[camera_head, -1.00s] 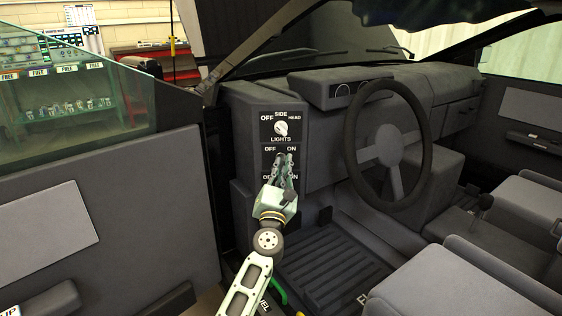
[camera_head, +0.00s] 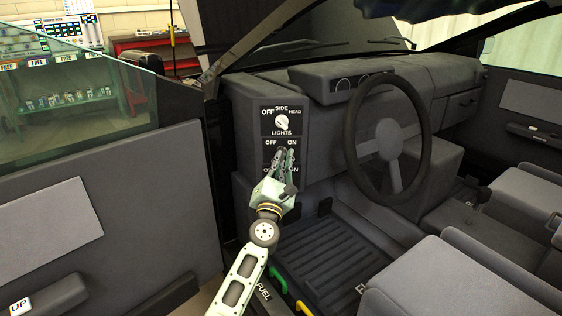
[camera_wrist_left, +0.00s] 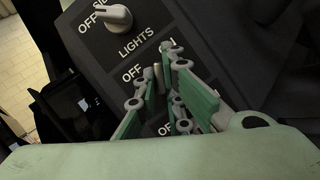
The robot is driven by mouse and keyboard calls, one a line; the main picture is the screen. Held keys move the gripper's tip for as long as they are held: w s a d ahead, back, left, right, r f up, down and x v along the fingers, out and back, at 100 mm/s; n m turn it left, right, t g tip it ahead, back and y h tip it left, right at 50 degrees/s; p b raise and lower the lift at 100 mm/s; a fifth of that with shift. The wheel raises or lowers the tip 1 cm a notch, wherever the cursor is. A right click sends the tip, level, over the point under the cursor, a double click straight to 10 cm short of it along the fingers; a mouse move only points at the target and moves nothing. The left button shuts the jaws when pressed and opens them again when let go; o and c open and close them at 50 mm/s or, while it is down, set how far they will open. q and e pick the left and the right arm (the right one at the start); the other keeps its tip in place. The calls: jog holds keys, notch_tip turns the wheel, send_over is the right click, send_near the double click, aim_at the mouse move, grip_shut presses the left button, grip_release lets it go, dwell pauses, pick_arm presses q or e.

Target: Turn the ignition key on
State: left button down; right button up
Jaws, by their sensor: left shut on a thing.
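The dark control panel (camera_head: 268,150) left of the steering wheel carries a white lights knob and, below it, labels reading OFF and ON. My left gripper (camera_head: 284,153) reaches up to the lower part of this panel. In the left wrist view its fingertips (camera_wrist_left: 160,72) are closed around a small pale upright piece (camera_wrist_left: 158,77) between OFF and ON. This piece is mostly hidden by the fingers, and I cannot read a label that names it as the ignition key. My right gripper is not in view.
The lights knob (camera_head: 281,122) sits just above my left gripper. The steering wheel (camera_head: 388,142) is to the right. A green handle (camera_head: 278,279) and a yellow handle (camera_head: 302,308) are low beside the footwell. The open door (camera_head: 95,215) is at left.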

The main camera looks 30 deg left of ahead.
pick_arm(q)
jog(key=c, duration=1.9)
grip_release()
jog(key=shift+o, duration=0.2)
jog(key=v, duration=1.2)
jog(key=shift+f, duration=0.1)
